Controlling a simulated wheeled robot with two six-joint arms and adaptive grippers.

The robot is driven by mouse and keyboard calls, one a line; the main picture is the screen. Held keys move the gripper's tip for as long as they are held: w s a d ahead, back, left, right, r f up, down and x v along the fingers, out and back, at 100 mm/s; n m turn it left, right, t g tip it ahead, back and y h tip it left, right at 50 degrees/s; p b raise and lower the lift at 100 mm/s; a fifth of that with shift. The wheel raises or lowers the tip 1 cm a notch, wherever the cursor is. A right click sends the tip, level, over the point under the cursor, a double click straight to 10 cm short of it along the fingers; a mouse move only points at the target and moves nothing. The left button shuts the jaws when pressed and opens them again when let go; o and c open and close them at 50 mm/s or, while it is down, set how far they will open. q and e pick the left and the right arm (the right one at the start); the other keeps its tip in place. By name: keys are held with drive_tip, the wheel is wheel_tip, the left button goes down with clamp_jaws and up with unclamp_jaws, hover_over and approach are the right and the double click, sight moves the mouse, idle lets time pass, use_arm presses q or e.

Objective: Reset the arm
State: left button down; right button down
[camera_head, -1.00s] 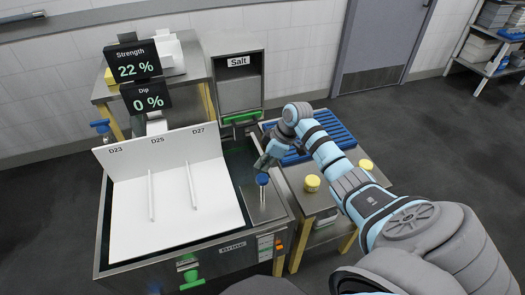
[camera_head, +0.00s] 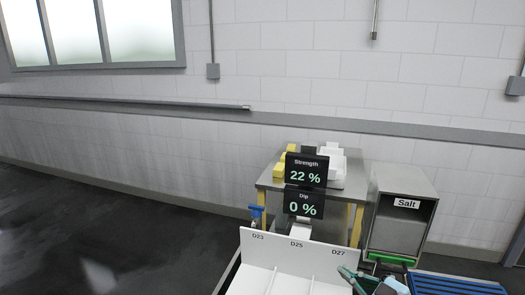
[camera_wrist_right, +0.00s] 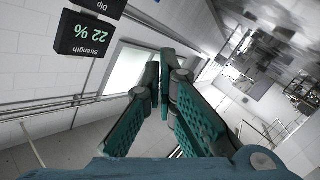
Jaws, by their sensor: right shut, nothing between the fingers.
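My right gripper (camera_head: 368,282) shows only in part at the bottom edge of the head view, in front of the white divider panel. In the right wrist view my right gripper (camera_wrist_right: 160,75) has its teal fingers together at the tips, with nothing between them. The rest of my right arm is below the head view. My left gripper is in neither view.
The white divider panel (camera_head: 275,248) is marked D23, D25 and D27. Behind it stand the Strength 22 % display (camera_head: 306,170), the Dip 0 % display (camera_head: 303,202) and a steel table (camera_head: 270,180). The Salt bin (camera_head: 398,235) and a blue slatted rack (camera_head: 455,286) are at right. Floor at left is clear.

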wheel_tip(320, 180, up, 6)
drive_tip(key=s+d+m+t+h, duration=0.3)
drive_tip(key=m+t+h, duration=0.1)
drive_tip(key=m+t, duration=0.15)
drive_tip(key=s+d+f+m+h, duration=0.2)
drive_tip(key=s+d+m+h, duration=0.3)
drive_tip(key=h, duration=0.3)
drive_tip(key=s+d+f+m+g+h, duration=0.2)
drive_tip(key=s+f+m+g+h, duration=0.15)
drive_tip(key=s+f+g, duration=0.65)
drive_tip(key=s+a+f+n+g+y, duration=0.1)
drive_tip(key=s+a+f+g+y, duration=0.2)
drive_tip(key=s+a+f, duration=0.35)
drive_tip(key=s+a+f+n+g+y, duration=0.2)
drive_tip(key=s+a+f+g+y, duration=0.1)
drive_tip(key=s, duration=0.7)
wheel_tip(320, 180, down, 21)
drive_tip(key=s+d+g+b, duration=0.1)
drive_tip(key=d, duration=0.1)
drive_tip(key=s+f+g+b, duration=0.1)
drive_tip(key=s+f, duration=1.2)
drive_tip(key=s, duration=0.1)
drive_tip(key=shift+s+d+f+m, duration=0.15)
drive_tip(key=shift+d+f+m, duration=0.25)
